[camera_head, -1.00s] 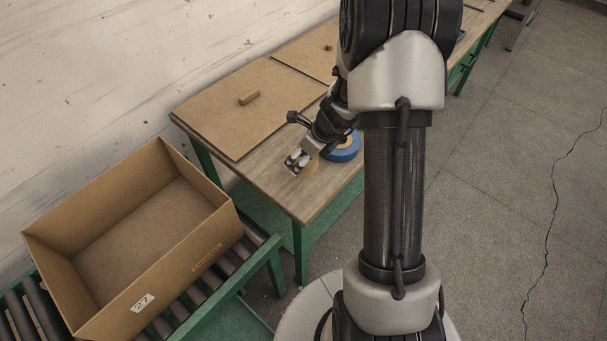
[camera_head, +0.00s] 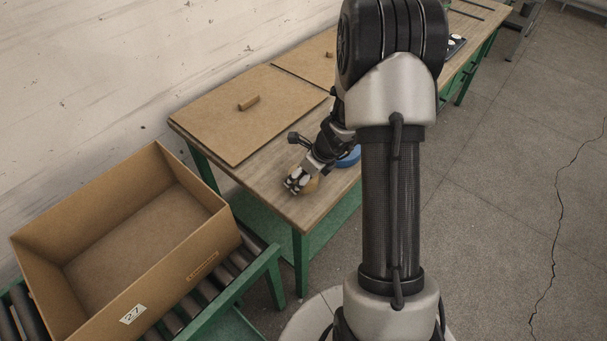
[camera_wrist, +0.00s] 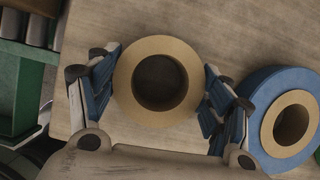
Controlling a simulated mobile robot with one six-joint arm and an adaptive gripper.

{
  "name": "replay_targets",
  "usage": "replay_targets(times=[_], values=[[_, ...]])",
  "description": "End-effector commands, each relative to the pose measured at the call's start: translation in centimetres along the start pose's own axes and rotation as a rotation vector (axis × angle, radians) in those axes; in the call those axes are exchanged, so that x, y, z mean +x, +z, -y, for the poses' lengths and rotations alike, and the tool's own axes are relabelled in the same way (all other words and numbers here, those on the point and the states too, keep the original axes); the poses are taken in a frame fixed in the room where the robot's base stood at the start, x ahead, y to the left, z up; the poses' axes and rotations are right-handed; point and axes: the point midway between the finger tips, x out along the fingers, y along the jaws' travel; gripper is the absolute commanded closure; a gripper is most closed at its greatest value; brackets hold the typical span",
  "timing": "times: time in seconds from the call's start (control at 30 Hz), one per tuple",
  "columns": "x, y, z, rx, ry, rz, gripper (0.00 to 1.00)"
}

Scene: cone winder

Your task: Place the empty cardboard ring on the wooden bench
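The empty cardboard ring (camera_wrist: 130,85) is a plain tan ring with an open dark centre. In the wrist view it sits between the two fingers of my gripper (camera_wrist: 160,92), with a blue pad against each side. In the head view the ring (camera_head: 313,185) is partly hidden by my gripper (camera_head: 297,184), near the front end of the wooden bench (camera_head: 270,196). My gripper is shut on the ring, low over the bench top. I cannot tell whether the ring's underside touches the wood.
A blue tape roll (camera_wrist: 258,120) lies close right of the ring. A brown board (camera_head: 225,120) with a small wooden block (camera_head: 248,103) covers the bench's left part. An open cardboard box (camera_head: 190,255) stands on a roller conveyor (camera_head: 225,275) at lower left.

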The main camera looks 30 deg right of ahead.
Motion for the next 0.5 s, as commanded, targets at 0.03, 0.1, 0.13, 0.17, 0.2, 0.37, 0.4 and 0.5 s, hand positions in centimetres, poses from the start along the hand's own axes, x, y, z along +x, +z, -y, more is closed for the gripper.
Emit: replay_targets(times=[0.03,0.1,0.13,0.17,0.2,0.37,0.4,0.5], values=[[-0.04,0.02,0.0,0.0,0.0,0.0,0.22],[-0.04,0.02,0.0,0.0,0.0,0.0,0.17],[-0.04,0.02,0.0,0.0,0.0,0.0,0.15],[-0.05,0.02,0.0,0.0,0.0,0.0,0.13],[-0.05,0.03,0.0,0.0,0.0,0.0,0.1],[-0.05,0.02,0.01,0.0,0.0,0.0,0.1],[-0.05,0.03,0.01,0.0,0.0,0.0,0.1],[-0.05,0.03,0.0,0.0,0.0,0.0,0.1]])
